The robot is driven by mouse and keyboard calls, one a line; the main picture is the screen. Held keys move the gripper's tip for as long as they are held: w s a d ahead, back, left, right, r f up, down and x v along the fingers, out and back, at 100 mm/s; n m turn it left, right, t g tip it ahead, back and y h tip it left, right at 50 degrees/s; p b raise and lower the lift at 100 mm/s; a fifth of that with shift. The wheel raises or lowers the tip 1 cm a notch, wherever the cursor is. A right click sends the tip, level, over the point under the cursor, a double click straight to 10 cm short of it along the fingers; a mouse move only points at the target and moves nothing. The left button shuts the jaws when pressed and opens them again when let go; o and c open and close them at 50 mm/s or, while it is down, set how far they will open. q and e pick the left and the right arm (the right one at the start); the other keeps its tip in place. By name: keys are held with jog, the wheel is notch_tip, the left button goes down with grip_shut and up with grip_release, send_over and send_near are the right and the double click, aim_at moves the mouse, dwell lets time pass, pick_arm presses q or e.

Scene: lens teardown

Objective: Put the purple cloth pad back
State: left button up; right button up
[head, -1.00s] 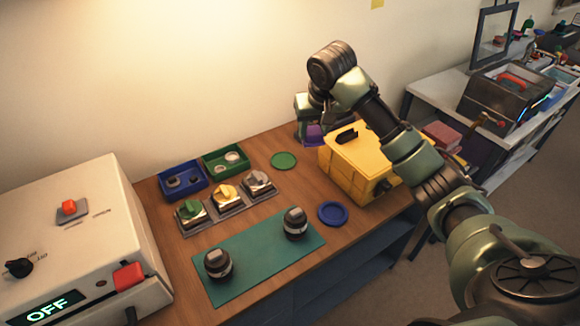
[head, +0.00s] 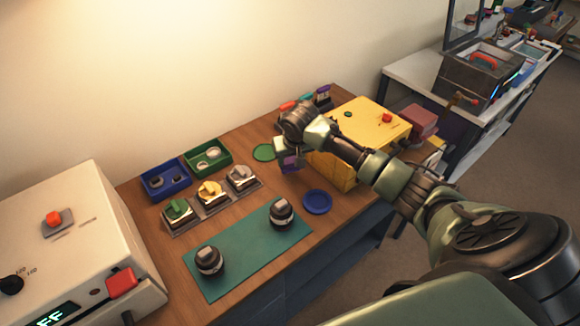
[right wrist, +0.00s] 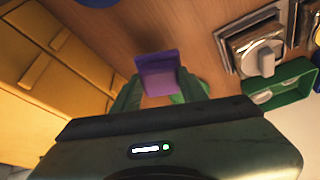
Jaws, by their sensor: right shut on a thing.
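The purple cloth pad (head: 289,163) is in my right gripper (head: 288,154), over the table just left of the yellow box (head: 352,130). The right wrist view shows the purple pad (right wrist: 157,72) between the two green fingers of my right gripper (right wrist: 160,90), with bare wood around it. I cannot tell how far it is above the wood. My own arm hides part of the yellow box and of the gripper. My left gripper is not in view.
A green disc (head: 265,152) lies just left of my right gripper, and a blue dish (head: 317,201) lies in front. Blue (head: 165,178) and green (head: 208,156) trays, three coloured-topped blocks and a teal mat (head: 245,247) are further left.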

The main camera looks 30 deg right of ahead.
aim_at(290, 169)
jog(key=shift+f, duration=2.1)
jog(key=shift+f, duration=0.15)
jog(key=o, duration=1.3)
jog(key=v, duration=1.2)
jog(key=shift+b, duration=0.3)
